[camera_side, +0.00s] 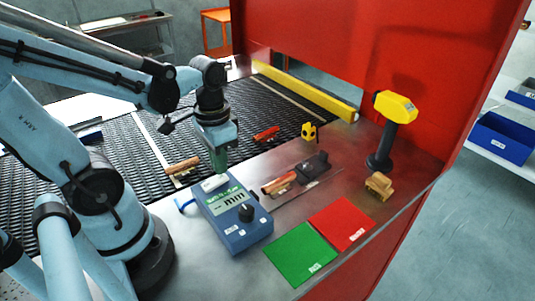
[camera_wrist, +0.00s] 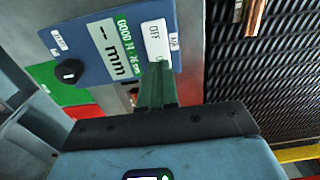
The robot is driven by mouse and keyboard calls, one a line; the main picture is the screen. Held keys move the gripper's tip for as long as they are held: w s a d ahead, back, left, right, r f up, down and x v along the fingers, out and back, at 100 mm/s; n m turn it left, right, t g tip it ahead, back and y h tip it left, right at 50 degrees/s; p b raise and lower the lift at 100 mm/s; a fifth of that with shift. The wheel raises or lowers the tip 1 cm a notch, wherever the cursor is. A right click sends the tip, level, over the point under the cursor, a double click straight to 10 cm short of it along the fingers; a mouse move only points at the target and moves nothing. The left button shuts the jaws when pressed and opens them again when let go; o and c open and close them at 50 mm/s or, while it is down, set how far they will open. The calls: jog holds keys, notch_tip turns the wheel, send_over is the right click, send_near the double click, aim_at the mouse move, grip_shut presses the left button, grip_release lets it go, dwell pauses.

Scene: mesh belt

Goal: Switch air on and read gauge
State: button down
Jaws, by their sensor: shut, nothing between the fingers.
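The blue gauge box (camera_side: 233,218) stands on the metal table in front of my arm; the wrist view shows it too (camera_wrist: 85,35). Its display (camera_wrist: 108,48) shows a dash and "mm", with a green strip starting "GOOD" beside it. A black knob (camera_wrist: 69,71) sits on the box. The white rocker switch (camera_wrist: 157,36) is marked OFF at one end; the other end's marking is partly hidden by my fingers. My gripper (camera_wrist: 160,68) is shut and empty, pointing down with its tips at that other end. I cannot tell whether they touch it.
A green mat (camera_side: 299,254) and a red mat (camera_side: 342,224) lie right of the box. The black mesh belt (camera_side: 120,140) lies behind.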

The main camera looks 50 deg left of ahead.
aim_at(225, 176)
jog(key=shift+f, duration=1)
dwell(0.8)
jog(key=shift+r, duration=3.55)
jog(key=shift+w, duration=0.1)
jog(key=shift+w+d+f+t, duration=0.1)
jog(key=shift+w+d+t, duration=0.15)
jog(key=shift+t, duration=0.15)
jog(key=w+d+r+t, duration=0.1)
jog(key=w+d+t, duration=0.2)
jog(key=w+t, duration=0.2)
jog(key=shift+w+d+r+t, duration=0.3)
jog(key=shift+d+t, duration=0.05)
jog(key=shift+t, duration=0.35)
